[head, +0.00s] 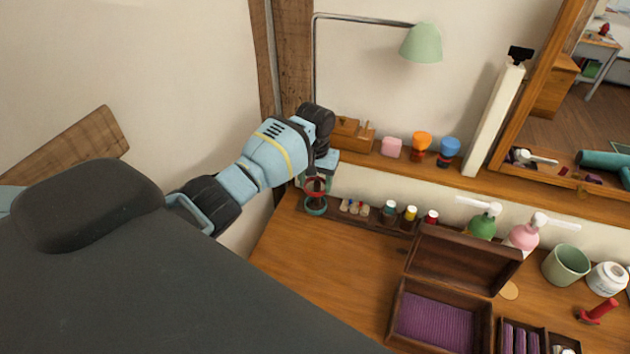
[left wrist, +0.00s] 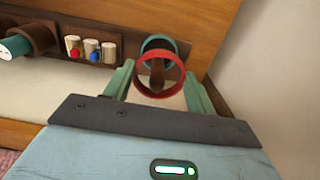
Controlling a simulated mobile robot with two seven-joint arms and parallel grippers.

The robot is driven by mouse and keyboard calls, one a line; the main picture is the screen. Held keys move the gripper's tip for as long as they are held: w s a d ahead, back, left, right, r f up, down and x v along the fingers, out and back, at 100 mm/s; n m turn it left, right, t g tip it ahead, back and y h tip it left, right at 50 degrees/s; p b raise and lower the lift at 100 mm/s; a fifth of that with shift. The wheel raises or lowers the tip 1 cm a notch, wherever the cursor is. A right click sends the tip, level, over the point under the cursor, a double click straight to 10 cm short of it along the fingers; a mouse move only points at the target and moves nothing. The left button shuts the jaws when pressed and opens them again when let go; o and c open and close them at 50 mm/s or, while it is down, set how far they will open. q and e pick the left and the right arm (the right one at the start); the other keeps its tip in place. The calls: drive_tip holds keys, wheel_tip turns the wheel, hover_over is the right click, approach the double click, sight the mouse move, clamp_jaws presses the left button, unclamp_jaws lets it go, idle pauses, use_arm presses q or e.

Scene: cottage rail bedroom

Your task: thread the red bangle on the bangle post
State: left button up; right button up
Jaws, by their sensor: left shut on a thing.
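The red bangle (left wrist: 160,95) is held between the two fingers of my left gripper (head: 317,184). In the left wrist view the brown bangle post (left wrist: 157,73) shows through the bangle's opening. In the head view the bangle is at the post's upper part, above a teal bangle (head: 316,208) low on the post. I cannot tell whether the red bangle is around the post's tip or just above it. The teal bangle also shows in the left wrist view (left wrist: 160,41). My right gripper is not in view.
A dark tray with small rings (head: 354,208) and several colored jars (head: 411,213) stands right of the post. An open wooden box (head: 398,320) with purple lining is nearer. A shelf (head: 385,162) runs behind, close to my gripper. The desk left of the box is clear.

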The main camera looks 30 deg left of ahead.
use_arm(q)
drive_tip(key=shift+f, duration=1)
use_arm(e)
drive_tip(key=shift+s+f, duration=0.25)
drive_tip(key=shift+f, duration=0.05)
